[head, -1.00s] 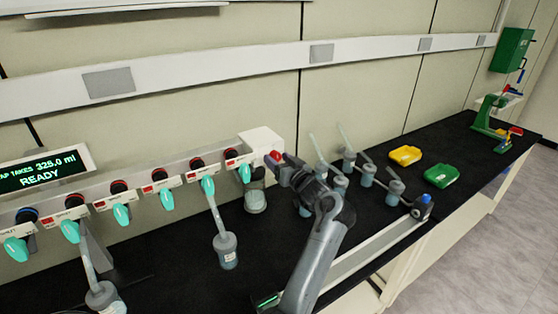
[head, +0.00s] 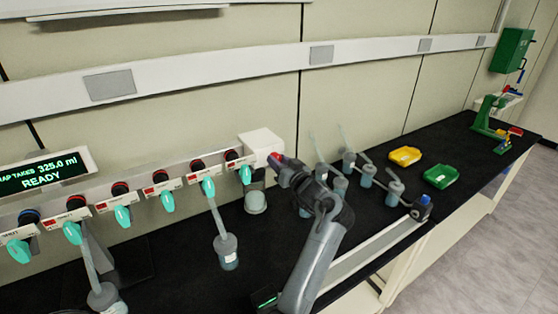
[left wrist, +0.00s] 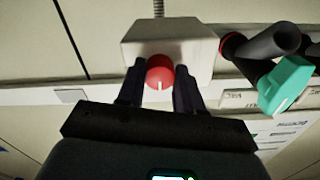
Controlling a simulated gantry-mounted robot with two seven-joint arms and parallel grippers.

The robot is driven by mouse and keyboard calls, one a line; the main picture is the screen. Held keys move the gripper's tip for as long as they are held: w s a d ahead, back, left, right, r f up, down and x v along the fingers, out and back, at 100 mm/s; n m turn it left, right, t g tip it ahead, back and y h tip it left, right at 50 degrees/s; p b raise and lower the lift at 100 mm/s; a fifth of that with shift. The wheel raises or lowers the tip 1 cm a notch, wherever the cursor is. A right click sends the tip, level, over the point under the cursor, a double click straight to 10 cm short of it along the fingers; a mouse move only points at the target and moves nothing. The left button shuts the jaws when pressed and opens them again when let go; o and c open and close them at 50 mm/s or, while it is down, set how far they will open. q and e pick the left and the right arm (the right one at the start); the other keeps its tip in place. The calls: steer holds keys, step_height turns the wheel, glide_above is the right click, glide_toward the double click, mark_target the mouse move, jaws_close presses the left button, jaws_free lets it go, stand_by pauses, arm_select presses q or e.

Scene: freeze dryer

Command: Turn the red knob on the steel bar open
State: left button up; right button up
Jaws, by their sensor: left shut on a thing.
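The red knob (head: 275,157) is on the white box at the right end of the steel bar (head: 140,184). In the left wrist view, the red knob (left wrist: 160,70) is round, with a pale mark at its lower edge, and sits between the two dark fingers. My left gripper (head: 280,162) is shut on the knob from the front, with a finger on each side. It also shows in the left wrist view (left wrist: 160,76). The fingers partly cover the knob in the head view. My right gripper is not in view.
Teal-handled valves (head: 208,187) line the bar to the left. A jar (head: 255,200) stands under the white box (head: 262,143). Several flasks (head: 367,175) stand behind my arm.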

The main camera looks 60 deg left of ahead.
arm_select(q)
steer(key=m+p, duration=0.2)
steer(key=p, duration=0.3)
steer(key=r+m+p, duration=0.1)
steer(key=m+p, duration=0.2)
steer(key=p, duration=0.1)
steer(key=shift+p, duration=0.4)
steer(key=m+p, duration=0.7)
steer(key=p, duration=0.1)
steer(key=shift+f+m, duration=0.15)
steer(key=shift+m, duration=0.15)
steer(key=shift+f+m+p, duration=0.2)
steer(key=shift+m+p, duration=1.35)
steer(key=shift+m, duration=0.85)
steer(key=o, duration=1)
steer(key=shift+f, duration=0.1)
steer(key=shift+o, duration=0.2)
steer(key=shift+d, duration=0.1)
